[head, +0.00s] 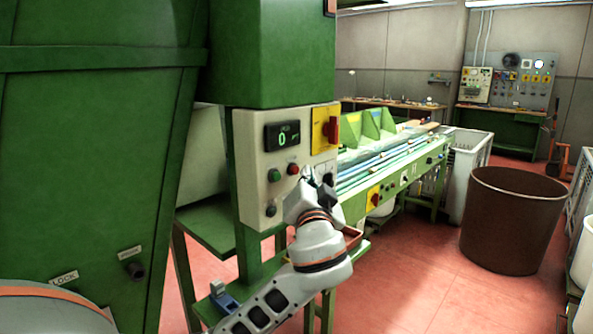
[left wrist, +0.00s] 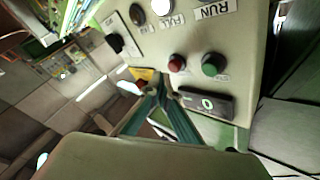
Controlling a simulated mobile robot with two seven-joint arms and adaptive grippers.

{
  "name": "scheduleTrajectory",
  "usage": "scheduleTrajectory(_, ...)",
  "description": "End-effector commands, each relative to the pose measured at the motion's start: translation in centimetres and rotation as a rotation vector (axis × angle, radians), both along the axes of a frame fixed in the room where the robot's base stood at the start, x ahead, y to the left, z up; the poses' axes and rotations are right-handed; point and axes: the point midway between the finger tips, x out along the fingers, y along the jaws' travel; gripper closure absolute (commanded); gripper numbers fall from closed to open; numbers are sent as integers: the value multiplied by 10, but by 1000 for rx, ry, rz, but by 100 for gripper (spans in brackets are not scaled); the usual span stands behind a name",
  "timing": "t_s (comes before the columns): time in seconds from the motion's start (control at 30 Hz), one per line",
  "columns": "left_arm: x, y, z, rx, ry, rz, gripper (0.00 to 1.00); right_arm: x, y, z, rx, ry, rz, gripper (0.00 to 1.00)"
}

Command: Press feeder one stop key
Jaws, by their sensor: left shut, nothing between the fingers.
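A pale control box (head: 285,155) on a green post carries a red round button (head: 293,169), which looks like the stop key, beside a green round button (head: 274,175). In the left wrist view the red button (left wrist: 177,63) and green button (left wrist: 212,65) both show clear of the fingers. My left gripper (head: 311,176) is shut and empty, close in front of the box, just right of and slightly below the red button. Its fingertips (left wrist: 161,88) show near the red button and the display; whether they touch the panel cannot be told. My right gripper is out of view.
The box also bears a lit display (head: 282,136) reading 0 and a red rotary switch on a yellow plate (head: 326,129). A green machine body (head: 95,170) stands left. A long green feeder table (head: 400,175) runs behind. A brown bin (head: 512,220) stands right on open red floor.

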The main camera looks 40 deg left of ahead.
Motion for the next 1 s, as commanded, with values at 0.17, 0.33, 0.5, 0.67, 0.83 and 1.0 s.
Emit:
scheduleTrajectory(0.17,0,0,0,0,0,0,100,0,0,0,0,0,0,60)
scheduleTrajectory(0.33,0,-8,0,-2,0,-2,100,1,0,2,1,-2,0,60)
scheduleTrajectory(0.5,-1,-24,0,-2,0,-3,100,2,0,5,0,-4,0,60)
scheduleTrajectory(0.67,-3,-38,0,-3,-1,-2,100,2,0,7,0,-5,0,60)
scheduleTrajectory(0.83,-4,-48,0,-1,-1,-2,100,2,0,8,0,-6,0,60)
scheduleTrajectory(1.0,-4,-50,0,1,-1,-1,100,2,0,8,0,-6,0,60)
